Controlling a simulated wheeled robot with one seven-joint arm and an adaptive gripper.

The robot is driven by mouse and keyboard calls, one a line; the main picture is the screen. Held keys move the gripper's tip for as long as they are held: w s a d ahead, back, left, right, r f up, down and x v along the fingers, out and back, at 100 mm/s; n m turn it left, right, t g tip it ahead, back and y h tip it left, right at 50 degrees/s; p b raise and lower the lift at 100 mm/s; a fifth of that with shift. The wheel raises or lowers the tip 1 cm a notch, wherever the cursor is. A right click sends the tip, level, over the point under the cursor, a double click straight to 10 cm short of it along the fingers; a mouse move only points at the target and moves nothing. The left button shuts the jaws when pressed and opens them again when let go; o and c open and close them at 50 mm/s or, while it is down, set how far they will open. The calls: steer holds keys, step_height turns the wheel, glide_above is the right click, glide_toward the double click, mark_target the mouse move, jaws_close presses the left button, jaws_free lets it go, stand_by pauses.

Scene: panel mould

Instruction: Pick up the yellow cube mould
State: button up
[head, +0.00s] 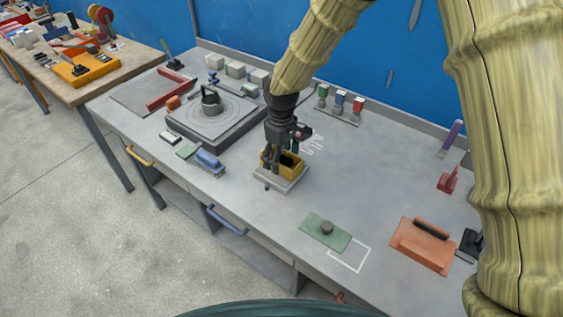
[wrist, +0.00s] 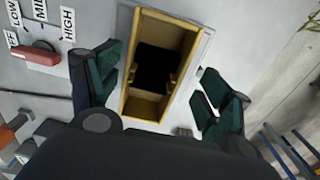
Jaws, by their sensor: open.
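The yellow cube mould (head: 269,166) is an open box with a dark inside, on a light grey square base on the workbench. In the wrist view the yellow mould (wrist: 134,106) lies between my two dark green finger pads, its opening facing the camera. My gripper (head: 278,165) points down over the mould, with its fingers spread at its sides. In the wrist view my gripper (wrist: 160,95) is open, with a visible gap between the mould and the right finger. The gripper partly hides the mould in the head view.
A dark turntable unit (head: 215,120) stands to the left, with a blue object (head: 209,162) near the bench's front edge. A green plate with a knob (head: 326,232) and an orange block (head: 422,246) lie to the right. Small coloured bottles (head: 340,104) stand behind.

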steer(key=shift+w+f, duration=0.5)
steer(key=shift+w, duration=0.1)
steer(key=shift+w+f, duration=0.1)
steer(key=shift+w, duration=0.05)
steer(key=shift+c, duration=1.4)
steer(key=shift+s+r, duration=0.3)
steer(key=shift+s, duration=0.05)
steer(key=c, duration=1)
steer(key=shift+w+f, duration=0.1)
steer(key=shift+w, duration=0.05)
steer(key=shift+c, duration=0.2)
